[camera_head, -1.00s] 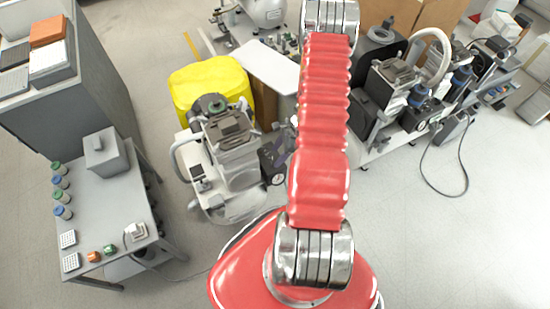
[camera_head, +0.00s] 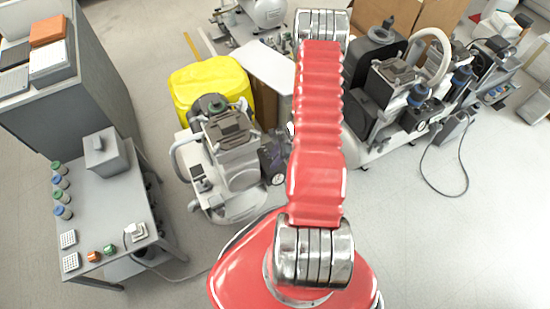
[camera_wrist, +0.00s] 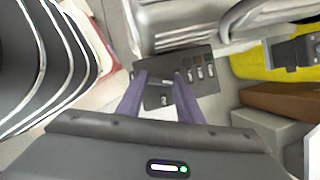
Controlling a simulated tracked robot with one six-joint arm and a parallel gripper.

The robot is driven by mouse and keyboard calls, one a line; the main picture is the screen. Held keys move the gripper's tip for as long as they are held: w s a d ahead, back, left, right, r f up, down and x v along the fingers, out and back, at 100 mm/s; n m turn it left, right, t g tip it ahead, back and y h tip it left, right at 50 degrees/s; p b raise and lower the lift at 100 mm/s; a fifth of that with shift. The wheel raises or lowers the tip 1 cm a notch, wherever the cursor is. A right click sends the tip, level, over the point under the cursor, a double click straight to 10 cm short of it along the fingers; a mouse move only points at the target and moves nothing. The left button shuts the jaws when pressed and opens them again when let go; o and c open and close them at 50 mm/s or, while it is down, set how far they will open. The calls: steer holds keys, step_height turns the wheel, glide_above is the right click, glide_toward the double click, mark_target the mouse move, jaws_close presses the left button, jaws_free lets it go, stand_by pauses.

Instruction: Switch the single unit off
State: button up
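The single unit (camera_head: 230,160) is a grey and silver compressor on a pale base, left of my red arm in the head view. A dark box with a round gauge (camera_head: 273,160) is on its right side. The wrist view shows a dark control panel (camera_wrist: 205,86) with a row of small switches (camera_wrist: 198,72) and pale labels. My gripper (camera_wrist: 161,77) has two purple fingers, apart, with the panel showing between their tips. The fingers look close to the panel, but I cannot tell whether they touch it. Nothing is held. The gripper is hidden in the head view.
A yellow bin (camera_head: 208,82) stands behind the single unit. A grey table (camera_head: 118,200) with jars and a box is at left. More compressors (camera_head: 405,95) stand at right, with a cable on the floor. The floor at lower right is clear.

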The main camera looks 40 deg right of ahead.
steer(key=c, duration=0.5)
steer(key=shift+n, duration=0.3)
steer(key=shift+w+n+g+y, duration=0.1)
steer(key=shift+n+g+y, duration=0.55)
steer(key=shift+n, duration=1.25)
steer(key=o, duration=1.1)
steer(key=shift+d, duration=0.1)
